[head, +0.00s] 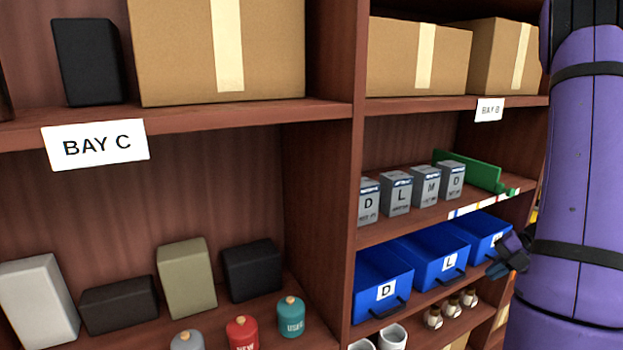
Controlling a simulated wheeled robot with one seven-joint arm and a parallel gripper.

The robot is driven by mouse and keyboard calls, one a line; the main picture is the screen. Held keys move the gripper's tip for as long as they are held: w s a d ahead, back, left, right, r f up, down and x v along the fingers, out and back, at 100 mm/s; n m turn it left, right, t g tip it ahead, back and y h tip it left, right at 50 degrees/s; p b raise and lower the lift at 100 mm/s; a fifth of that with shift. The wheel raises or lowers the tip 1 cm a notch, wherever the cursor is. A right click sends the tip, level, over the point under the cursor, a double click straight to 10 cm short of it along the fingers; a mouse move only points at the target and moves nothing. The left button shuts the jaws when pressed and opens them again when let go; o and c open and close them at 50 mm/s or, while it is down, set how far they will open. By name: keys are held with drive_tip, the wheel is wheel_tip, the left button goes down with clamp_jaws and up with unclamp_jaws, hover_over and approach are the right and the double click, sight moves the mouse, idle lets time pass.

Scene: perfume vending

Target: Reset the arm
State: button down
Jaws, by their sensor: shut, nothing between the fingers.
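My arm, in a purple sleeve with dark straps, fills the right edge of the head view. My gripper (507,254) shows as a small dark shape at the arm's left side, in front of the right end of the blue bins. It is shut and holds nothing; part of it is hidden behind the arm.
Grey boxes (396,194) lettered D, L and M stand on a shelf by a green divider (470,171). Blue bins (428,262) stand below. Cartons (419,57) fill the top shelf. Bay C holds dark boxes (251,270) and canisters (291,318). A wooden upright (340,180) separates the bays.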

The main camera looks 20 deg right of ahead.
drive_tip(key=w+a+r+n+g+h, duration=0.1)
drive_tip(key=w+a+r+n+g, duration=0.15)
drive_tip(key=a+r+n, duration=1.7)
drive_tip(key=s+a+r+n+t+h, duration=0.1)
drive_tip(key=s+a+n, duration=0.4)
drive_tip(key=n, duration=0.9)
drive_tip(key=s+a+r+n+t+h, duration=0.2)
drive_tip(key=a+n, duration=0.6)
drive_tip(key=n, duration=0.6)
drive_tip(key=shift+s+r+h, duration=0.8)
drive_tip(key=shift+s+r, duration=0.55)
drive_tip(key=shift+s, duration=0.3)
drive_tip(key=shift+n, duration=0.25)
